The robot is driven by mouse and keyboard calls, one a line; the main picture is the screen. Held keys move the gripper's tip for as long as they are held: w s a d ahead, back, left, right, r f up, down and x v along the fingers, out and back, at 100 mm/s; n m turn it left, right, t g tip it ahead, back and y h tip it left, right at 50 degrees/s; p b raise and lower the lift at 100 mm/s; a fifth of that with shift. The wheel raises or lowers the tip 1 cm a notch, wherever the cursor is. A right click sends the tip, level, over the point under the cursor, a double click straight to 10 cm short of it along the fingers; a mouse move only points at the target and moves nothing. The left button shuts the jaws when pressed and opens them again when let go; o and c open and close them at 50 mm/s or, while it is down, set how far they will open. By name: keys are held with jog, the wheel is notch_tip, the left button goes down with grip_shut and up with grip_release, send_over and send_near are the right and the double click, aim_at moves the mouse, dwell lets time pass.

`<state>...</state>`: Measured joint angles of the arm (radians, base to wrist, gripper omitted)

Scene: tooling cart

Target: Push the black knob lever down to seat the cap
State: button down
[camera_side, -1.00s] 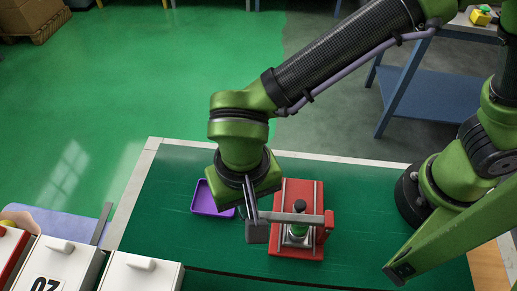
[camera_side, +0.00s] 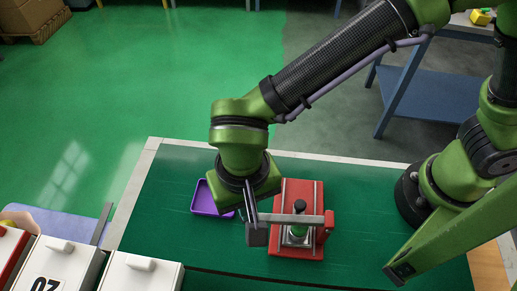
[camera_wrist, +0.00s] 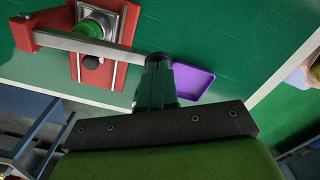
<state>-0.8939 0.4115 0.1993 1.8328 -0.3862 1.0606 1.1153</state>
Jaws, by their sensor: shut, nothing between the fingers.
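The red press (camera_side: 287,190) stands on the green work surface, with its grey lever bar (camera_side: 290,218) running left from a red post. A black rounded knob (camera_side: 300,206) shows at the middle of the bar, with a green part (camera_side: 298,231) at the bar's near side. The wrist view also shows the bar (camera_wrist: 85,45), green part (camera_wrist: 92,27) and black knob (camera_wrist: 92,62). My gripper (camera_side: 257,237) is shut and empty at the bar's left end. In the wrist view, its fingertips (camera_wrist: 158,60) cover that end; contact is unclear.
A purple tray (camera_side: 206,200) lies just left of the press, behind my gripper. White drawer boxes (camera_side: 145,272) stand at the front left. The green surface (camera_side: 360,240) right of the press is clear.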

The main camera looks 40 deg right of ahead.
jog(key=shift+f, duration=0.55)
dwell(0.9)
notch_tip(320, 180, up, 8)
dwell(0.8)
jog(key=w+d+r+t, duration=0.1)
jog(key=d+r+t, duration=0.1)
jog(key=d, duration=0.8)
jog(key=w+d+r+t+y, duration=0.1)
jog(key=d+r+t, duration=0.1)
jog(key=d, duration=0.9)
jog(key=w+d+r+m+t+y, duration=0.1)
jog(key=d+r+t, duration=0.2)
jog(key=d, duration=0.8)
jog(key=shift+w+d+r, duration=0.2)
jog(key=shift+w+r, duration=0.05)
jog(key=shift+r, duration=0.55)
